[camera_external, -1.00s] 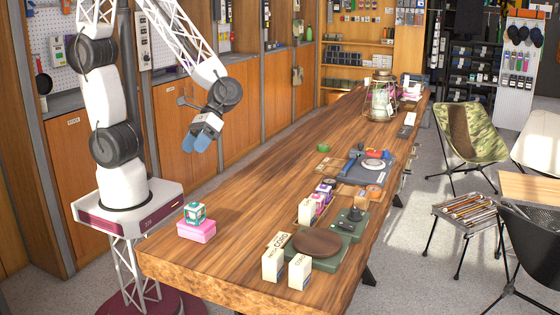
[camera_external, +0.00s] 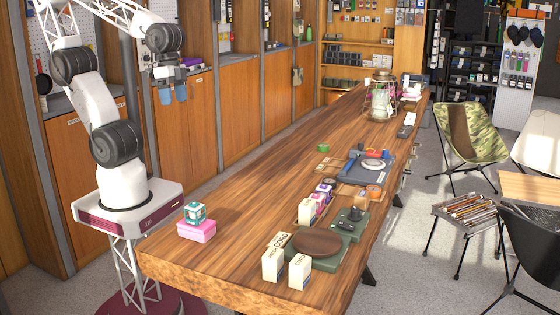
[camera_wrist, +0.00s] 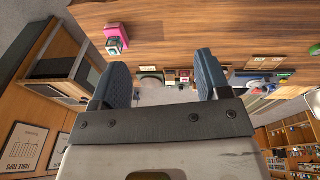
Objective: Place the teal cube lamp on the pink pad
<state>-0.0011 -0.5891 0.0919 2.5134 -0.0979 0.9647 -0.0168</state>
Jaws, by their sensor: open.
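The teal cube lamp (camera_external: 195,212) sits on top of the pink pad (camera_external: 197,231) at the near left corner of the wooden table. In the wrist view the lamp (camera_wrist: 113,46) and the pink pad (camera_wrist: 123,33) show at the upper left, close together. My gripper (camera_external: 174,96) is up in the air, above and behind the lamp and away from it, with its blue fingers pointing down. In the wrist view my gripper (camera_wrist: 165,75) has its fingers wide apart with nothing between them.
The wooden table (camera_external: 240,200) has a long clear stretch in its middle. White boxes (camera_external: 274,260), a round brown board (camera_external: 317,242) and a green tray (camera_external: 335,258) stand near its front right. A glass lantern (camera_external: 381,100) stands farther back. Wooden cabinets (camera_external: 235,105) line the wall behind.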

